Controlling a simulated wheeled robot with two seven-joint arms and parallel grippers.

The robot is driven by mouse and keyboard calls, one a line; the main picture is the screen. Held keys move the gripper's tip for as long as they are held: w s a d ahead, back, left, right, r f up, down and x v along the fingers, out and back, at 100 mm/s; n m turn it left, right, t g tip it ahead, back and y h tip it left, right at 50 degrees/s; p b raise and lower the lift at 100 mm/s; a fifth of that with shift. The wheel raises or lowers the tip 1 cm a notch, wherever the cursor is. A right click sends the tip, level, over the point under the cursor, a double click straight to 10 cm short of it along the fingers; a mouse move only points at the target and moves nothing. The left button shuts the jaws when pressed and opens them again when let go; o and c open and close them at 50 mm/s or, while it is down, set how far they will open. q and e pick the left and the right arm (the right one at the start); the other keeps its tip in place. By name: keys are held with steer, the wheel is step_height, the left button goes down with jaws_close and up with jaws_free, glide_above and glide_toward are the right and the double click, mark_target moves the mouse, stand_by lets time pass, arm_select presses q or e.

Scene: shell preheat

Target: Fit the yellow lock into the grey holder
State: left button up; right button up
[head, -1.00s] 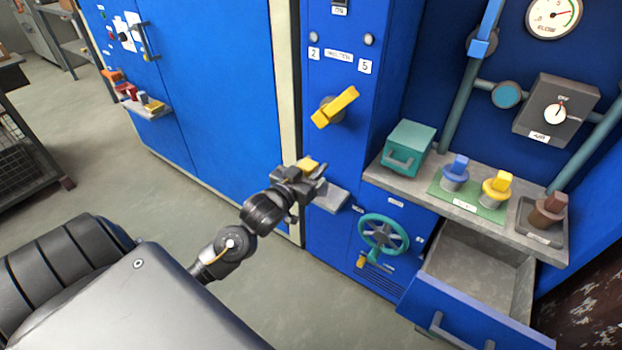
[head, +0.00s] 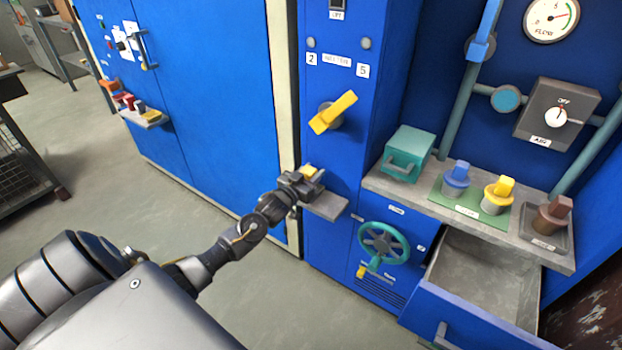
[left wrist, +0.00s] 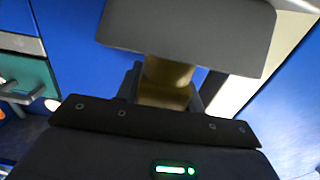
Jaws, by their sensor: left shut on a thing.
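My left gripper (head: 305,184) is shut on the yellow lock (head: 309,171), in front of the blue column. The lock's top shows above the dark jaws. In the left wrist view the lock (left wrist: 167,85) is a shaded yellow block between two dark jaw parts; its lower end is hidden. A small grey ledge (head: 328,207), which may be the grey holder, juts from the column just below and right of the gripper. I cannot tell whether the lock or gripper touches it. My right gripper is not in view.
A yellow lever (head: 333,112) sticks out above the gripper. A teal handwheel (head: 383,243) sits lower right. An open drawer (head: 480,285) juts out at right, below a shelf with a teal box (head: 409,152) and knobbed pots. A side ledge (head: 150,122) holds several coloured pieces.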

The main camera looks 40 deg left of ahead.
arm_select(q)
steer(key=shift+f, duration=0.95)
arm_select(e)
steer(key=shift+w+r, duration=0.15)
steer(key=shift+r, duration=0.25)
arm_select(q)
steer(key=shift+f, duration=0.35)
steer(key=o, duration=1.1)
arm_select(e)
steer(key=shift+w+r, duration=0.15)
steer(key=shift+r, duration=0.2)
arm_select(q)
steer(key=shift+r, duration=0.15)
